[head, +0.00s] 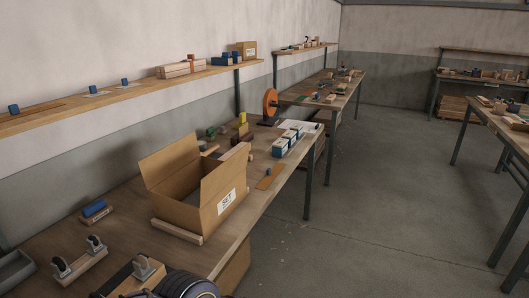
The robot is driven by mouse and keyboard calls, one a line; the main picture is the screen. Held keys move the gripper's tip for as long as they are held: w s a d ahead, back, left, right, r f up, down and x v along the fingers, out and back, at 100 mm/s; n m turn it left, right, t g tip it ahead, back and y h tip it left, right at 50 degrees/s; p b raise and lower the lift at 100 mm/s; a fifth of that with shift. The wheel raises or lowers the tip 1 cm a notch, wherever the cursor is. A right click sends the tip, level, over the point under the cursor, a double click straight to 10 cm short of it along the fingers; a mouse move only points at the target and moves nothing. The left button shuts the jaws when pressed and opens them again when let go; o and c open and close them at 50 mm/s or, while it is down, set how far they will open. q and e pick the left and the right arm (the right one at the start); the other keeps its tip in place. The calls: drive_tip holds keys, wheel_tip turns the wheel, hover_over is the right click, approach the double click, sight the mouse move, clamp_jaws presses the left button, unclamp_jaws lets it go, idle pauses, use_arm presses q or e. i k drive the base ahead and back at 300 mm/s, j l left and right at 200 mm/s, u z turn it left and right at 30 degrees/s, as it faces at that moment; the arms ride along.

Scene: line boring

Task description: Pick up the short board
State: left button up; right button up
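No single piece is clearly marked as the short board. A flat light-brown board (265,183) lies on the workbench right of the open cardboard box, with a small blue block (279,169) near it. A narrow pale wooden strip (176,232) lies along the front left foot of the box. Neither of my grippers shows in the head view. A dark rounded part at the bottom edge is probably a link of mine, and whether it holds anything cannot be seen.
The open cardboard box (222,202) labelled SET stands on the workbench (128,208). Wooden pieces with dark rollers (80,262) are at front left, a grey tray (14,270) at the left edge. An orange disc (270,103) stands behind.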

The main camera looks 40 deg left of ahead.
sight(226, 156)
drive_tip(key=i+u, duration=0.25)
drive_tip(key=i, duration=0.3)
drive_tip(key=i+l+u, duration=0.2)
drive_tip(key=i, duration=0.35)
drive_tip(key=i+u, duration=0.25)
drive_tip(key=u, duration=0.15)
drive_tip(key=i+l+u, duration=0.1)
drive_tip(key=i+u, duration=0.15)
drive_tip(key=u, duration=0.15)
drive_tip(key=i+l+u, duration=0.15)
drive_tip(key=u, duration=0.2)
drive_tip(key=i+l+u, duration=0.25)
drive_tip(key=u, duration=0.15)
drive_tip(key=i+l+u, duration=0.15)
drive_tip(key=u, duration=0.3)
drive_tip(key=i+l+u, duration=0.15)
drive_tip(key=u, duration=0.25)
drive_tip(key=i+l+u, duration=0.1)
drive_tip(key=l+u, duration=0.55)
drive_tip(key=u, duration=0.2)
drive_tip(key=i+l+u, duration=0.1)
drive_tip(key=l+u, duration=0.75)
drive_tip(key=l, duration=0.2)
drive_tip(key=k, duration=0.05)
